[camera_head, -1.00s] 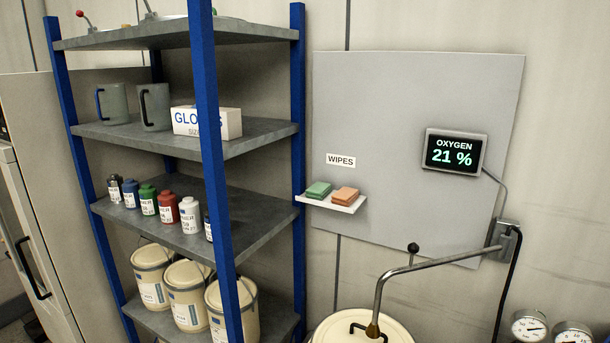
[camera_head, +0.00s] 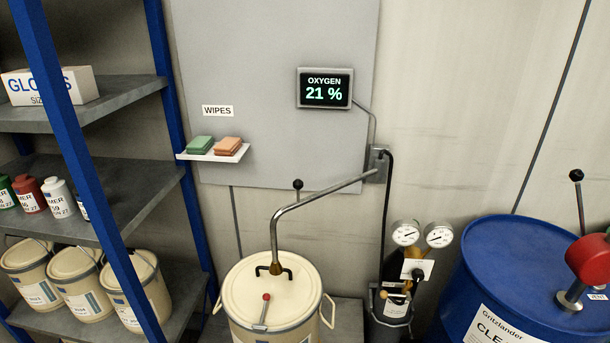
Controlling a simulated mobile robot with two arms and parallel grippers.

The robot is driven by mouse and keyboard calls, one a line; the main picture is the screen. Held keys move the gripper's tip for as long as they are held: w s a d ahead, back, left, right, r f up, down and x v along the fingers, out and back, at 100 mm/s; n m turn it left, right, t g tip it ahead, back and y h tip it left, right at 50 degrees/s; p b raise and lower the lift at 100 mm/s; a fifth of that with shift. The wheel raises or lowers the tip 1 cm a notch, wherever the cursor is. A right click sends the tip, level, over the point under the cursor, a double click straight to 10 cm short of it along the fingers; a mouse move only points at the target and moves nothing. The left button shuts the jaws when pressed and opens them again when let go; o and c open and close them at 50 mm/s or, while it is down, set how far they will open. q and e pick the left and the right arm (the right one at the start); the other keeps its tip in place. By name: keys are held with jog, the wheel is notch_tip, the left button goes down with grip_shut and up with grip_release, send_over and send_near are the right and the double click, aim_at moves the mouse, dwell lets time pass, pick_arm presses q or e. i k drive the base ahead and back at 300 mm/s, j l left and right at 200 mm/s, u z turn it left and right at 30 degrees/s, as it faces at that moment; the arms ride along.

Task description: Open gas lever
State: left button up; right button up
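No part is marked as the gas lever, so I cannot tell which one it is. A small gas bottle (camera_head: 391,305) stands by the wall, with two round gauges (camera_head: 405,233) and a black knob (camera_head: 418,274) by a white label above it. A short lever with a red tip (camera_head: 265,297) is on the cream drum's lid. Neither of my grippers is in view.
The cream drum (camera_head: 252,272) stands at the bottom middle. A blue drum (camera_head: 510,262) with a red fitting (camera_head: 590,258) stands at the right. A blue-framed shelf (camera_head: 145,255) with tins and bottles is at the left. An oxygen display (camera_head: 325,88) reads 21 %.

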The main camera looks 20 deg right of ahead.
aim_at(384, 295)
jog(key=z, duration=1.3)
